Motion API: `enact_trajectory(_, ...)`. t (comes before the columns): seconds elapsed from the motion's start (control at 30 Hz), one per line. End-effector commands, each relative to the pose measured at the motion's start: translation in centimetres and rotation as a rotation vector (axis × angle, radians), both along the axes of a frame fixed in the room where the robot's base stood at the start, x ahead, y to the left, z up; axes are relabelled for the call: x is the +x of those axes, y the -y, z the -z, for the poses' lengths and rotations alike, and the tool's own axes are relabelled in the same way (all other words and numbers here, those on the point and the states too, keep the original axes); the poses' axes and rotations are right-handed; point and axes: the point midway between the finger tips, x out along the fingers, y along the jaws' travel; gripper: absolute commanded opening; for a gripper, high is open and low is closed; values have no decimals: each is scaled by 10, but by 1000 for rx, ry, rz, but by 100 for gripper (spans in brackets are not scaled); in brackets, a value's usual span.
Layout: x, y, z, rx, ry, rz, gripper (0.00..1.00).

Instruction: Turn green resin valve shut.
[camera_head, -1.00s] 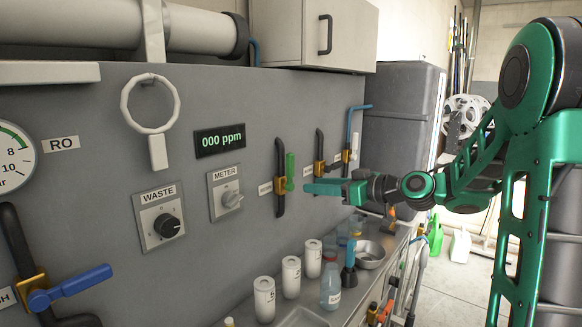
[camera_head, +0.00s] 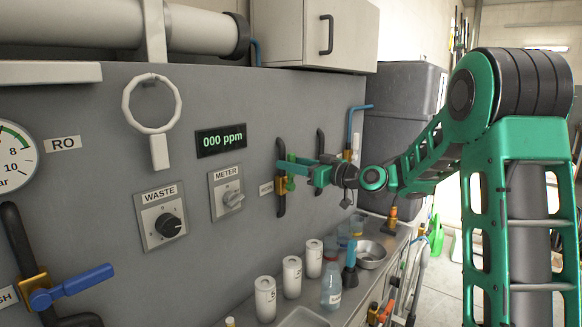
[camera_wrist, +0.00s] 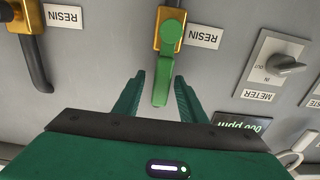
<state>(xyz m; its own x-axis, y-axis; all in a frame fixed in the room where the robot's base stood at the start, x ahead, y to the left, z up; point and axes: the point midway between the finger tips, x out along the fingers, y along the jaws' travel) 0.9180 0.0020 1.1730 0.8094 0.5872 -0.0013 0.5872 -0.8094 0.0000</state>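The green resin valve (camera_wrist: 165,52) is a green lever on a brass body, on a dark pipe by a RESIN label. In the head view it is mostly behind my gripper, with its base (camera_head: 290,185) showing. The lever lies in line with the vertical pipe and points up the panel. My gripper (camera_wrist: 160,82) is open, one finger on each side of the lever, with a visible gap on both sides. In the head view my gripper (camera_head: 292,167) is at the lever's upper part.
A second brass valve (camera_wrist: 19,15) on a dark pipe is beside it. The METER knob (camera_head: 231,198), WASTE knob (camera_head: 167,225) and "000 ppm" display (camera_head: 221,140) are to the left. White canisters (camera_head: 292,276), a bottle (camera_head: 331,287) and a metal bowl (camera_head: 370,255) stand on the counter below.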

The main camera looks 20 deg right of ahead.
Motion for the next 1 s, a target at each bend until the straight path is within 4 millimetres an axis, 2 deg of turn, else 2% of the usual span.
enact_trajectory(0.37,4,-4,0,1,0,0,38)
enact_trajectory(0.53,4,-3,0,1,0,0,0)
enact_trajectory(0.6,4,-3,0,1,-1,0,0)
enact_trajectory(0.63,5,5,0,1,-1,3,0)
enact_trajectory(0.73,5,1,0,2,-1,3,0)
enact_trajectory(1.0,9,6,0,58,-41,7,0)
